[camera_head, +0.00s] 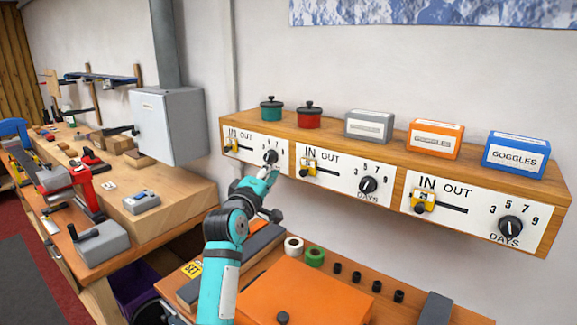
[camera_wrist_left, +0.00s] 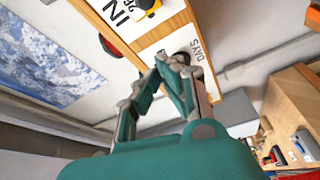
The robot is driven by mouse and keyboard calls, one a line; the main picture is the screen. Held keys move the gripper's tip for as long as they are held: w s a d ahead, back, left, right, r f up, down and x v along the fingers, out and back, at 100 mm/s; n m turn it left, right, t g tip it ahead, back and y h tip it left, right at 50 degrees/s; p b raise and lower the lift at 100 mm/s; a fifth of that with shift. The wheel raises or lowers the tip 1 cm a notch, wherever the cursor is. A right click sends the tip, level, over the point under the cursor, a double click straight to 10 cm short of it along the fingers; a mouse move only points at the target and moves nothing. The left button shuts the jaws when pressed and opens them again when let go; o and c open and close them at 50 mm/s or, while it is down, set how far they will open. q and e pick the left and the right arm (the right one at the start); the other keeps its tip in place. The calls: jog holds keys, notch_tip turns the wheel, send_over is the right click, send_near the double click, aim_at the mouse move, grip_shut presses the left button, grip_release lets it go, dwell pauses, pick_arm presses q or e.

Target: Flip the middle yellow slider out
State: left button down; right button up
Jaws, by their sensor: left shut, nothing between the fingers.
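The middle yellow slider (camera_head: 308,168) sits at the left, IN end of its slot on the middle white panel (camera_head: 343,176). Its black knob hangs at its lower edge. It also shows, cut off by the top edge, in the left wrist view (camera_wrist_left: 147,6), beside the IN print. My left gripper (camera_head: 271,180) is shut and empty, below the left panel's dial and to the lower left of the middle slider, apart from it. Its closed fingers (camera_wrist_left: 170,65) show in the left wrist view, close to the left panel's DAYS dial. My right gripper is not in view.
The left yellow slider (camera_head: 232,144) and right yellow slider (camera_head: 423,201) also sit at IN. Black dials, such as the middle one (camera_head: 368,185), stick out of the panels. Pots and boxes stand on the wooden shelf (camera_head: 345,145). An orange case (camera_head: 305,292) lies on the bench below.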

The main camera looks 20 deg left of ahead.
aim_at(295, 159)
pick_arm(q)
jog(key=w+d+p, duration=0.2)
jog(key=w, duration=0.1)
jog(key=w+d+p, duration=0.1)
jog(key=w, duration=0.1)
jog(key=shift+f, duration=0.15)
jog(key=shift+s+d+f+p, duration=0.1)
jog(key=shift+s+d+p, duration=0.15)
jog(key=shift+d+p, duration=0.15)
jog(key=shift+w+f, duration=0.1)
jog(key=shift+f, duration=0.05)
jog(key=shift+a, duration=0.1)
